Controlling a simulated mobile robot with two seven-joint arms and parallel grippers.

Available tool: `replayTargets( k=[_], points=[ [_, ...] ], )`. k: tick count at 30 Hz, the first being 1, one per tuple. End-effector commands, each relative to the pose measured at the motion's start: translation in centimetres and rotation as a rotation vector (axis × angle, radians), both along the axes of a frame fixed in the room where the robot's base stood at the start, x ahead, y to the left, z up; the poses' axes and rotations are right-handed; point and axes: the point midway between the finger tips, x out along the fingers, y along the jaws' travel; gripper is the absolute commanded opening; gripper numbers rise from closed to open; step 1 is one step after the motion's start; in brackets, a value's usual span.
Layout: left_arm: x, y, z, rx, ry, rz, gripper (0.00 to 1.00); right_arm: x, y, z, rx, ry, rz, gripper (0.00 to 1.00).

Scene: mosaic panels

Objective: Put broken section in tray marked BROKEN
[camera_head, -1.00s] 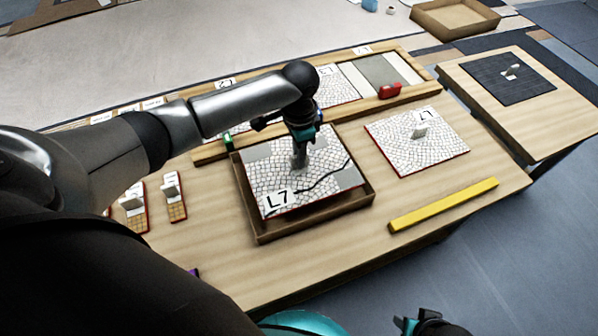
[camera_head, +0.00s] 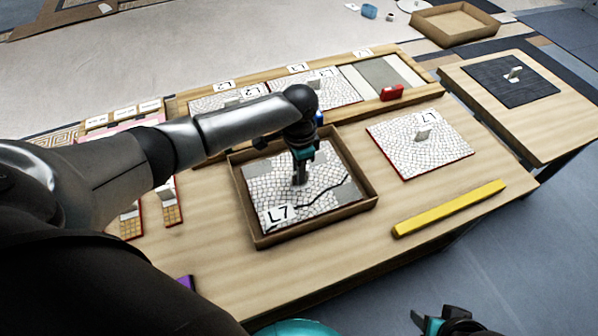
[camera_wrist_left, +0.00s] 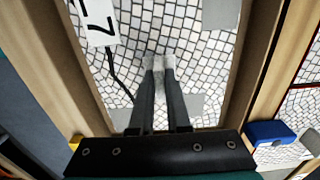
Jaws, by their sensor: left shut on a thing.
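The broken section (camera_head: 265,190) is a pale mosaic panel labelled L7, with a dark crack and grey bare patches. It lies within the walls of the brown tray (camera_head: 325,221); I cannot read any marking on the tray. My left gripper (camera_head: 299,181) points down and is shut on the panel's small upright grip. In the left wrist view, the fingers (camera_wrist_left: 159,70) pinch that grip and the tray walls (camera_wrist_left: 258,60) rise on both sides. My right gripper (camera_head: 447,322) is partly cut off at the bottom edge; its jaws are unclear.
An uncracked L7 panel (camera_head: 445,150) with a grip lies right of the tray. A yellow bar (camera_head: 450,208) lies at the front edge. Behind is a wooden frame with panels and a red block (camera_head: 391,92). A dark panel (camera_head: 490,82) lies on the side table.

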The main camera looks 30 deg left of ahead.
Motion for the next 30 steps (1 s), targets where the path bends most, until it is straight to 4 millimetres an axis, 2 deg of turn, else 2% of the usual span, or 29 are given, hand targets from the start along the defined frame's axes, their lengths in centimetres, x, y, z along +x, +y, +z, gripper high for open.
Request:
replayTargets(
  k=[8, 9, 17, 29, 30],
  points=[
    [0.1, -0.1, 0.0, -0.002, -0.002, 0.000, 0.00, 0.0, 0.0, 0.0, 0.000, 0.001, 0.000, 0.50],
    [0.0, 0.0, -0.3, -0.001, 0.001, 0.000, 0.16, 0.0, 0.0, 0.0, 0.000, 0.000, 0.000, 0.50],
    [0.0, 0.0, -0.2, 0.000, 0.000, 0.000, 0.45, 0.0, 0.0, 0.0, -0.001, 0.000, 0.000, 0.50],
    [0.0, 0.0, 0.6, 0.001, 0.000, 0.000, 0.45, 0.1, 0.0, 0.2, 0.000, -0.002, 0.000, 0.50],
    [0.0, 0.0, 0.9, 0.001, 0.000, 0.000, 0.45, 0.0, 0.0, -0.5, -0.001, 0.010, 0.001, 0.50]
  ],
)
